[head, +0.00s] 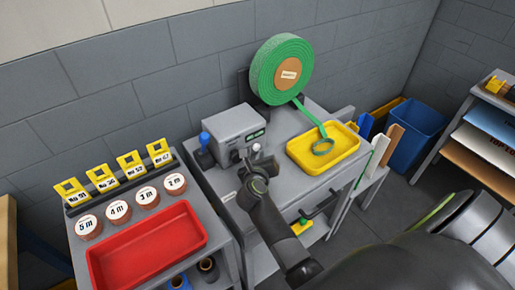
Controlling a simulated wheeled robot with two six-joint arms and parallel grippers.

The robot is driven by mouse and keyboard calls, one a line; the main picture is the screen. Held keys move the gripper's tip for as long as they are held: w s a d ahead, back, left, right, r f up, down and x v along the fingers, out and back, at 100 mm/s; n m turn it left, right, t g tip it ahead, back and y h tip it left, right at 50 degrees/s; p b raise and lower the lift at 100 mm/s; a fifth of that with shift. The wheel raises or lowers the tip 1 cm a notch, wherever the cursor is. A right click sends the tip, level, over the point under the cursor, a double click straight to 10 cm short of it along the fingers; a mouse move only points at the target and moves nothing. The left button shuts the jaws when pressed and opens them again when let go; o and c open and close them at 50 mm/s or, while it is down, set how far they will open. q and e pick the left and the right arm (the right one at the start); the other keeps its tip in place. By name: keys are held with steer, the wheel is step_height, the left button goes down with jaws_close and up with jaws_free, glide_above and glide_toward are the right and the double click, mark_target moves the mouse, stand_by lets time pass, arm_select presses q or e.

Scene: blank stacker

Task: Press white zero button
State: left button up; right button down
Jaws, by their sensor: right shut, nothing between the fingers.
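The grey machine box (232,130) stands on the grey bench, with a small green-lit display (255,134) on its front. A small white round part (256,147) shows just below the display; it may be the white zero button, but it is too small to be sure. My right gripper (246,158) is shut and empty, close in front of the machine's lower front. It hides part of that front, and I cannot tell whether it touches anything. My left gripper is not in view.
A blue knob (205,138) stands left of the machine. A green roll (281,70) rises behind, its strip running into a yellow tray (345,150). A red tray (147,246), several labelled discs and yellow tags fill the left bench. A blue bin (418,128) stands at right.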

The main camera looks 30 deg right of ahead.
steer(key=shift+w, duration=0.3)
steer(key=shift+w, duration=0.45)
stand_by(0.6)
steer(key=shift+s, duration=0.15)
steer(key=shift+s+p, duration=0.45)
steer(key=shift+s, duration=0.3)
steer(key=shift+s+p, duration=0.35)
steer(key=shift+s, duration=0.15)
steer(key=shift+s+d+p, duration=0.2)
steer(key=shift+s+p, duration=0.5)
steer(key=shift+s, duration=1.3)
